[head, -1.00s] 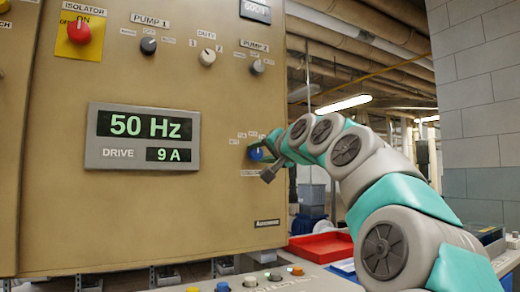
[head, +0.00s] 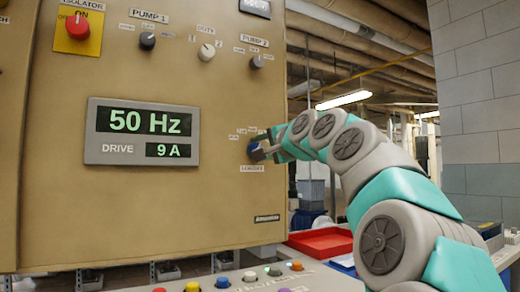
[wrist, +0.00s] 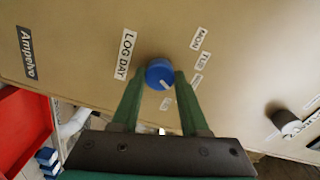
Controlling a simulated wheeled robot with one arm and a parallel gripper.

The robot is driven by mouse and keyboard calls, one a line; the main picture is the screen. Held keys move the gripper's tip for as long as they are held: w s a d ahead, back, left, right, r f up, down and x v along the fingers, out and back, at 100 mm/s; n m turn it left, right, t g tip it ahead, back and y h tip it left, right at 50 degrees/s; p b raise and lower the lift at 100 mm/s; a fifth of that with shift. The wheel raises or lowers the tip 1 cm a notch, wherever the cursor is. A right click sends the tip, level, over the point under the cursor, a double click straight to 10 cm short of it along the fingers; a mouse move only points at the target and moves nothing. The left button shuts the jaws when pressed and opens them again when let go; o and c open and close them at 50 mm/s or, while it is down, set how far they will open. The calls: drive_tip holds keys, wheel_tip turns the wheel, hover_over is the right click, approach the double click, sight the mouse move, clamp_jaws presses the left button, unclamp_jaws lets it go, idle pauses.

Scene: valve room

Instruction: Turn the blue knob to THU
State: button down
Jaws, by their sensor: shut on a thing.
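The blue knob (head: 255,152) sits on the tan panel's right side in the head view, partly covered by my gripper (head: 264,147). In the wrist view the blue knob (wrist: 158,72) lies between the two green fingertips of my gripper (wrist: 160,80), which is shut on it. A white mark on the knob points to the lower right there. The MON label (wrist: 202,38) and TUE label (wrist: 201,61) are readable to its right. Further day labels below are partly hidden by the right finger; I cannot tell which one the mark meets.
A drive display (head: 142,132) reads 50 Hz and 9 A. Pump and duty knobs (head: 206,52) and a red isolator knob (head: 78,26) are higher on the panel. A red tray (head: 322,242) and a console with coloured buttons (head: 250,277) are below.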

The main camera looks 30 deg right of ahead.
drive_tip(key=shift+c, duration=2.1)
unclamp_jaws()
drive_tip(key=s+b, duration=0.1)
drive_tip(key=s, duration=0.6)
drive_tip(key=shift+s+d, duration=0.15)
drive_tip(key=shift+s, duration=0.25)
drive_tip(key=shift+r, duration=0.1)
